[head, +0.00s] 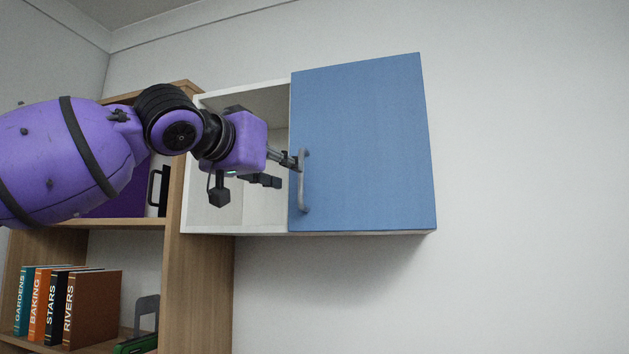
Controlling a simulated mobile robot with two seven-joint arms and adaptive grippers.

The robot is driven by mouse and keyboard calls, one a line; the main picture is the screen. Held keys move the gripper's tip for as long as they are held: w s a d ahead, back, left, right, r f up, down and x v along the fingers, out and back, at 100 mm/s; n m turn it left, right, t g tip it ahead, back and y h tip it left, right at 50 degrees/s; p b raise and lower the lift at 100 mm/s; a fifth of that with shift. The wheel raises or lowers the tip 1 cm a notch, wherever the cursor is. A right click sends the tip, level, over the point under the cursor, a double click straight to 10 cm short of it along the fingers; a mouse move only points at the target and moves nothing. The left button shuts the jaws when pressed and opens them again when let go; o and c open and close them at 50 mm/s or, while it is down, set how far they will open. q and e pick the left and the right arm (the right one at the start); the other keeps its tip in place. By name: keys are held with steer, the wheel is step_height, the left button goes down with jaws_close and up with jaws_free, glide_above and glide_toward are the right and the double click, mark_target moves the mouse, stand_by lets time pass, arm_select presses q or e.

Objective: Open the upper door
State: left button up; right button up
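The upper door is a blue panel (365,140) on the white wall cabinet (237,233). It covers the right part of the cabinet front; the left part is uncovered and shows a pale interior. A grey vertical bar handle (305,185) sits near the door's left edge. My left gripper (283,171) comes in from the left, in front of the uncovered part. Its fingers are apart; the upper fingertip is at the handle's upper part, and I cannot tell whether it touches. The lower finger is left of the handle. My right gripper is not in view.
A wooden shelf unit (205,280) stands left of the cabinet. Several books (92,308) and a grey bookend (146,315) are on its lower shelf. The wall right of and below the cabinet is bare.

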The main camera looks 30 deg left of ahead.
arm_select(q)
glide_above(301, 200)
steer(key=shift+w+a+r+b, duration=0.1)
steer(key=shift+a+r+b, duration=0.15)
steer(key=shift+b, duration=0.1)
steer(key=shift+w+d+r, duration=0.1)
steer(key=shift+r, duration=0.05)
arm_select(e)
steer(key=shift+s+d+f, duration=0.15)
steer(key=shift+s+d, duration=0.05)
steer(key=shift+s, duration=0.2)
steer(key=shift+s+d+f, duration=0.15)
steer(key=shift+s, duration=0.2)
arm_select(q)
steer(key=shift+c, duration=0.4)
steer(key=c, duration=0.5)
jaws_close()
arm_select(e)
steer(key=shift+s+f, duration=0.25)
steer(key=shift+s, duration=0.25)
